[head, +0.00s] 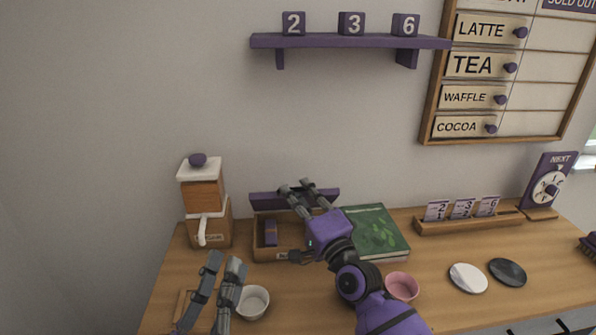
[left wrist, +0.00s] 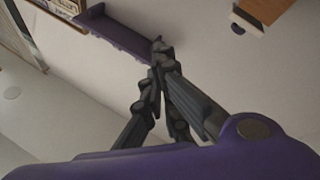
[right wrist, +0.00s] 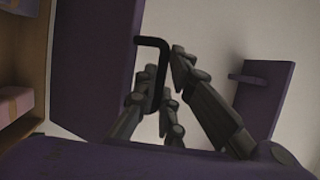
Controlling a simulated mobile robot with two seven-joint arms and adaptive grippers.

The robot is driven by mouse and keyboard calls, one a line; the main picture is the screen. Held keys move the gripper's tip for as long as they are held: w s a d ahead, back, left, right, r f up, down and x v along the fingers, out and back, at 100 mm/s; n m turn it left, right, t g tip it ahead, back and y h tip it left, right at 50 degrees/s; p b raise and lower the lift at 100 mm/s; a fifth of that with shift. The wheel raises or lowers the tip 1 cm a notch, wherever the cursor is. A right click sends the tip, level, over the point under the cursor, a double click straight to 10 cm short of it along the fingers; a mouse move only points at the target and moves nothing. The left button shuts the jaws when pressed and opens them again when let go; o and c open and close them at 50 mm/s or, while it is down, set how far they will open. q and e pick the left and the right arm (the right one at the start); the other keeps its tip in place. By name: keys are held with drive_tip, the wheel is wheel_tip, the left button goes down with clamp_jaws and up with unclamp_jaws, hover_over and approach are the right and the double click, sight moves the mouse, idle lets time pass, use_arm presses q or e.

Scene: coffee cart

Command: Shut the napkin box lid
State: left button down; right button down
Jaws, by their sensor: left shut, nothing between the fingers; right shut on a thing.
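The napkin box (head: 265,252) is a wooden box on the counter with a dark folded item inside. Its purple lid (head: 266,200) stands raised at the back, so the box is open. In the right wrist view the lid (right wrist: 95,60) is a purple panel with a black handle (right wrist: 152,42). My right gripper (head: 296,186) reaches over the box and is shut on the handle; its fingers partly hide the contact. My left gripper (head: 225,259) is shut and empty, above the counter in front of the box's left; its closed fingers (left wrist: 155,70) show in the left wrist view.
A wooden dispenser (head: 205,200) stands left of the box. A green book (head: 375,230) lies to its right. A white bowl (head: 252,302) and a pink bowl (head: 401,286) are in front. A purple wall shelf (head: 350,41) hangs above.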

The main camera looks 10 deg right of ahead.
use_arm(q)
drive_tip(key=w+d+r+m+g+y, duration=0.15)
drive_tip(key=w+d, duration=0.25)
drive_tip(key=w, duration=0.5)
drive_tip(key=w+d+r+g+y, duration=0.2)
drive_tip(key=w+d+g+y, duration=0.15)
drive_tip(key=w, duration=0.65)
drive_tip(key=d+r+m+g+y, duration=0.1)
drive_tip(key=d+r+m+g, duration=0.15)
drive_tip(key=d+r, duration=0.3)
hover_over(298, 189)
drive_tip(key=w, duration=0.1)
wheel_tip(298, 189, down, 6)
drive_tip(key=shift+s+f+n+g, duration=0.25)
drive_tip(key=shift+s+f+n, duration=0.2)
drive_tip(key=shift+f, duration=0.15)
use_arm(e)
drive_tip(key=shift+f, duration=0.4)
